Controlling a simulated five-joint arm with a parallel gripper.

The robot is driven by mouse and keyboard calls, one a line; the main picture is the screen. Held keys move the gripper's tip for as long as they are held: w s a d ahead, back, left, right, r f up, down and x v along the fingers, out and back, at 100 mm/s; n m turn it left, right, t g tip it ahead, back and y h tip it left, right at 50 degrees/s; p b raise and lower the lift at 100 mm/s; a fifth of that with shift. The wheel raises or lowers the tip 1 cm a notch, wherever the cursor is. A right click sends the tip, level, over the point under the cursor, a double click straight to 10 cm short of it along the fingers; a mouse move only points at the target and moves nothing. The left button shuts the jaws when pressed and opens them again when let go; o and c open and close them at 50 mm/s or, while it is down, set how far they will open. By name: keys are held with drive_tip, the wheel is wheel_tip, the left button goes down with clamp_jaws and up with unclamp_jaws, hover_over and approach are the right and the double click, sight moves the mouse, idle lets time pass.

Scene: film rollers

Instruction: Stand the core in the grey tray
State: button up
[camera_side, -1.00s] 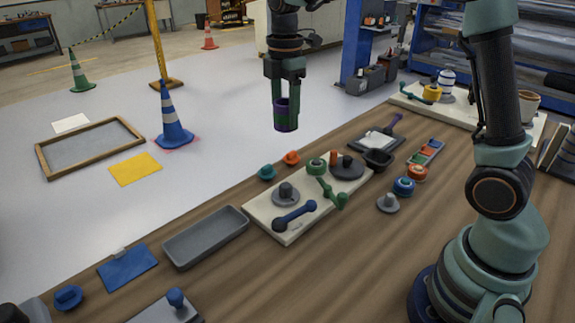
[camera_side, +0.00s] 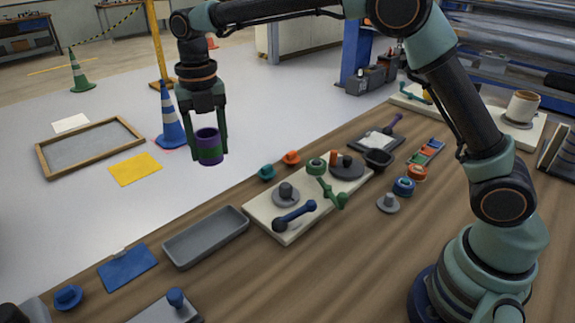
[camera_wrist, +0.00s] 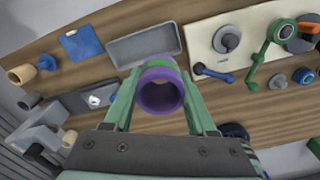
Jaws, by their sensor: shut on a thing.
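The core is a short hollow purple cylinder with a green band (camera_side: 209,147). My gripper (camera_side: 207,137) is shut on it and holds it roughly upright, high above the bench level. In the wrist view the core (camera_wrist: 161,95) sits between the two green fingers, its open end facing the camera. The grey tray (camera_side: 206,237) is a long, shallow, empty rectangle on the wooden bench near its far edge. In the side view it lies below the core. In the wrist view the tray (camera_wrist: 143,48) shows just beyond the core, partly hidden behind it.
A cream board (camera_side: 270,231) with a grey spindle, a blue lever and a green crank stands right of the tray. A blue card (camera_side: 128,267) lies left of it. Small teal (camera_side: 267,172) and orange (camera_side: 291,157) knobs sit near the bench's far edge.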

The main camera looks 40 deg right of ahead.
sight(224, 229)
wheel_tip(224, 229, down, 19)
drive_tip(key=shift+f, duration=0.2)
idle(0.3)
drive_tip(key=o, duration=1)
drive_tip(key=shift+f, duration=0.1)
drive_tip(key=shift+o, duration=0.3)
